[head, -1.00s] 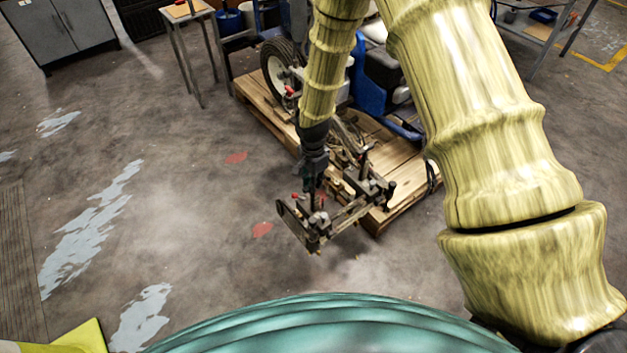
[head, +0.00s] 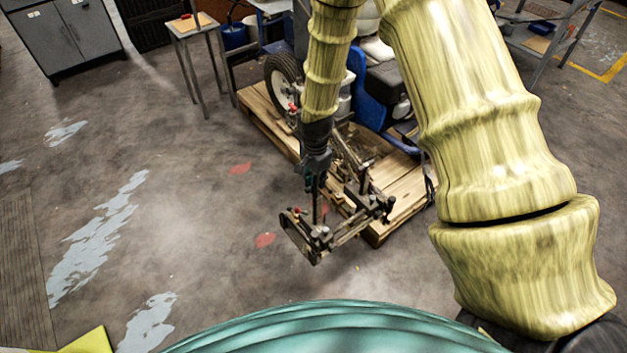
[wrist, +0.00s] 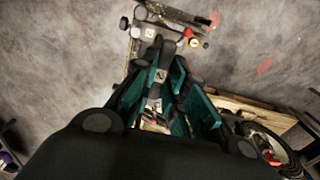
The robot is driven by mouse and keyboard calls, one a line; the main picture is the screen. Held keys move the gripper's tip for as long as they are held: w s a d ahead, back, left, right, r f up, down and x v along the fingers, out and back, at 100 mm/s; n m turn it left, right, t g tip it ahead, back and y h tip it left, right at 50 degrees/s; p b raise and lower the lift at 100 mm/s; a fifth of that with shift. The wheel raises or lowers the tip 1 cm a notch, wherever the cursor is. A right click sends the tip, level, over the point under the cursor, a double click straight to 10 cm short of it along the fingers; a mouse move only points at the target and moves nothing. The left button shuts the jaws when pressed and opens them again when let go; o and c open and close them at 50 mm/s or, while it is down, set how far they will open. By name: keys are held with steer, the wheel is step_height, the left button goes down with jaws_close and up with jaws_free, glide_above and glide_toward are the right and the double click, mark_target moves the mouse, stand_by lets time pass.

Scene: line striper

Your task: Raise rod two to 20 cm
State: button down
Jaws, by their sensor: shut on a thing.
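My gripper (head: 315,172) points down over the striper's bracket frame (head: 345,232), beyond the pallet's front corner. It is shut on a dark upright rod (head: 316,205) that runs down to the left part of the frame. Another dark upright post (head: 363,182) stands farther right on the frame. In the wrist view, my gripper's dark fingers (wrist: 162,72) reach toward the frame (wrist: 165,22); they hide most of the held rod. I see no number or height mark on the rods.
The striper's wheel (head: 283,85) and blue body (head: 370,95) are on a wooden pallet (head: 400,195) behind the frame. A small table (head: 195,25) and grey cabinet (head: 65,35) stand at the back left. The floor at left is open.

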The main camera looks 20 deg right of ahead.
steer(key=c, duration=1.4)
jaws_free()
steer(key=shift+w+r, duration=0.15)
steer(key=shift+r, duration=0.1)
steer(key=shift+c, duration=0.2)
steer(key=shift+f, duration=0.1)
step_height(320, 180, up, 12)
steer(key=shift+f, duration=0.1)
steer(key=s+a+f+n, duration=0.2)
steer(key=s+f+n, duration=0.8)
steer(key=s+f, duration=1.2)
steer(key=s+f+n, duration=0.1)
steer(key=s+n, duration=0.1)
steer(key=s, duration=0.4)
steer(key=s+f+n+p, duration=0.1)
steer(key=s+n, duration=0.1)
steer(key=s, duration=0.5)
steer(key=shift+f+n, duration=0.3)
steer(key=shift+f, duration=0.05)
